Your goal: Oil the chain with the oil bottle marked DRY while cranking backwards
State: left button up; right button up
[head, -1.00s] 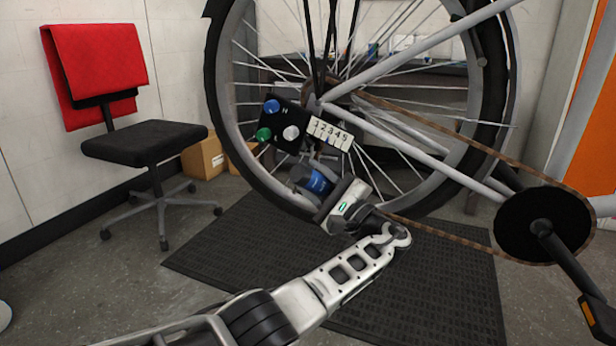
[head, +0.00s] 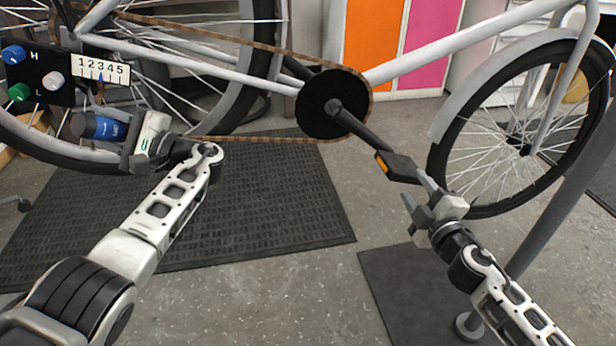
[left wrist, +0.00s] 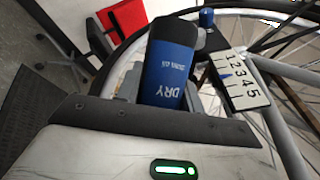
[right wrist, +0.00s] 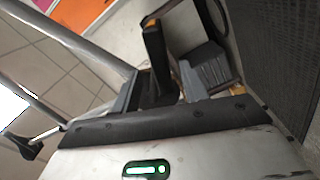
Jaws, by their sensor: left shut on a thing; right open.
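My left gripper (head: 122,138) is shut on the blue and black oil bottle (head: 96,127). In the left wrist view the bottle (left wrist: 170,68) shows the word DRY upside down. It is beside the rear wheel, left of the lower chain run (head: 265,139); I cannot tell whether its tip touches anything. The upper chain run (head: 215,41) leads to the black chainring (head: 322,104). The crank arm (head: 358,127) slants down right to a pedal (head: 396,167). My right gripper (head: 420,193) is open just below this pedal, which appears between its fingers in the right wrist view (right wrist: 155,52).
A black panel with coloured knobs and a 1-to-5 scale (head: 100,68) is at the left by the rear wheel. A dark mat (head: 265,195) lies below. A grey post (head: 560,190) stands right of my right gripper, near the front wheel (head: 520,130).

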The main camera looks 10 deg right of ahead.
aim_at(404, 167)
jog(key=shift+w, duration=3.4)
jog(key=shift+c, duration=0.3)
grip_shut()
jog(key=shift+r, duration=0.1)
